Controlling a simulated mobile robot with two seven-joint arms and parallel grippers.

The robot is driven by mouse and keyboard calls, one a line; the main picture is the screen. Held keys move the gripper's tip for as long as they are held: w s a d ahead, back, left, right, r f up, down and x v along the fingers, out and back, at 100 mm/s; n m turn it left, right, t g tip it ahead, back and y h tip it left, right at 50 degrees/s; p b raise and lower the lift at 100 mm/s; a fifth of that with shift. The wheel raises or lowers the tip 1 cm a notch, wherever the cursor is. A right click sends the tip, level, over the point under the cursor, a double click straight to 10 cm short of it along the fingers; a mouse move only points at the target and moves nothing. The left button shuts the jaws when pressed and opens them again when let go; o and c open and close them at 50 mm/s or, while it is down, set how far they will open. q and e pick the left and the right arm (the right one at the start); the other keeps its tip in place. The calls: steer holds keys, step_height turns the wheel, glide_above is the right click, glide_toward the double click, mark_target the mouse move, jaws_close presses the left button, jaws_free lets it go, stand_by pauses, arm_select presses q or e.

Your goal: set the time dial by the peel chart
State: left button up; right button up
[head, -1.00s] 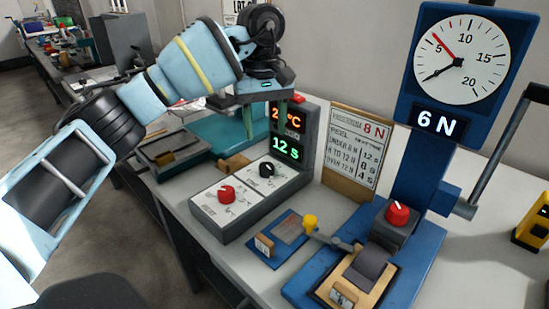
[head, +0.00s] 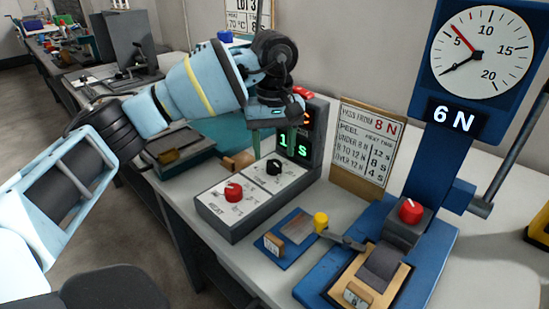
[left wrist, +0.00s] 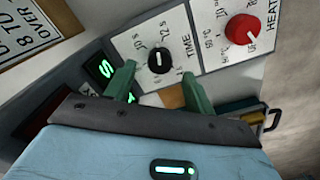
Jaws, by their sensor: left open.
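The black time dial (head: 274,167) sits on the white face of the control box, with the red heat dial (head: 233,191) beside it. My left gripper (head: 268,144) is open above the time dial. In the left wrist view its green fingers (left wrist: 158,88) are apart, and the time dial (left wrist: 160,60) lies beyond their tips in the gap, apparently untouched. The green display (head: 295,145) is partly covered by a finger. The peel chart (head: 370,142) lists under 8 N 12 s, 8 to 12 N 8 s, over 12 N 4 s. The gauge readout (head: 451,118) shows 6 N. My right gripper is out of view.
The blue peel tester (head: 432,165) with a red knob (head: 411,211) stands right of the chart. A second wall chart (head: 248,14) hangs behind my arm.

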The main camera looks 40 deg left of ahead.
mark_target(274, 163)
arm_select(q)
steer(key=shift+f, duration=1.55)
steer(key=c, duration=0.9)
steer(key=shift+c, duration=0.3)
